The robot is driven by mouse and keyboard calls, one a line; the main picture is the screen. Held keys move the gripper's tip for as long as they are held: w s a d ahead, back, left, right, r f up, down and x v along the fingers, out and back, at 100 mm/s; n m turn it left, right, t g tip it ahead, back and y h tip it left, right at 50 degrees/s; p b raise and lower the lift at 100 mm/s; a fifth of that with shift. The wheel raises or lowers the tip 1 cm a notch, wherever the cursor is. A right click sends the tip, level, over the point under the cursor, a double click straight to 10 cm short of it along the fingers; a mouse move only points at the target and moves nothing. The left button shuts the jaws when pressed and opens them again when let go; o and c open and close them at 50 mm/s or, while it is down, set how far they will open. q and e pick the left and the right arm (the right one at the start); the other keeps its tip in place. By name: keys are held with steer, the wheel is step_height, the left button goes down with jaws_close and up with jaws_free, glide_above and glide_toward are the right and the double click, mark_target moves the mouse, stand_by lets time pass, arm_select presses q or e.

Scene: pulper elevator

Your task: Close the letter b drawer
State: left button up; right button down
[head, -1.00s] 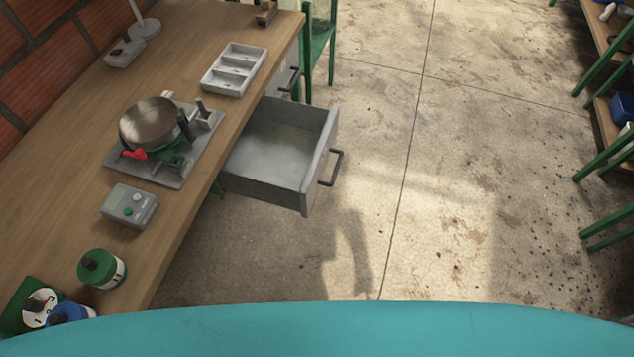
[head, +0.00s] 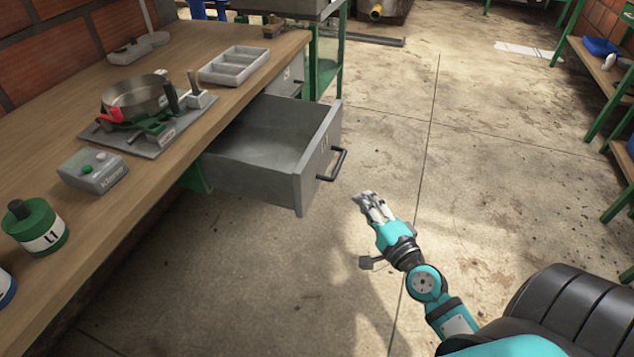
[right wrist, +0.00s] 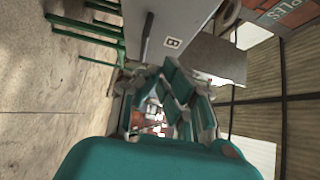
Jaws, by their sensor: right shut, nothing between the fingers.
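A grey drawer (head: 255,172) hangs pulled out of the wooden table's right side, empty inside. Its front panel (head: 318,158) faces right and carries a dark bar handle (head: 340,163). In the right wrist view a grey front (right wrist: 190,20) bears a letter B label (right wrist: 172,43) beside a dark bar handle (right wrist: 147,38). My right gripper (head: 366,200) is shut and empty, low and to the right of the open drawer's handle, apart from it. Its teal fingers (right wrist: 160,115) also show in the right wrist view. My left gripper is out of view.
Open concrete floor lies right of the drawer. Green-framed shelves (head: 600,60) stand far right.

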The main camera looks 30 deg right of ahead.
steer(key=p, duration=0.2)
glide_toward(333, 173)
steer(key=w+d+r, duration=0.1)
steer(key=w+r, duration=0.2)
steer(key=w, duration=0.3)
steer(key=a, duration=0.1)
steer(key=w, duration=0.1)
steer(key=shift+w+a+f, duration=0.2)
steer(key=shift+w+a, duration=0.1)
steer(key=shift+w, duration=0.1)
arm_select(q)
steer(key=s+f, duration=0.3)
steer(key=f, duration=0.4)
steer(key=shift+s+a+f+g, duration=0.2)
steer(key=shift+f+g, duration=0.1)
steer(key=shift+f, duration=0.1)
arm_select(e)
steer(key=shift+w+a, duration=0.3)
steer(key=shift+f, duration=0.1)
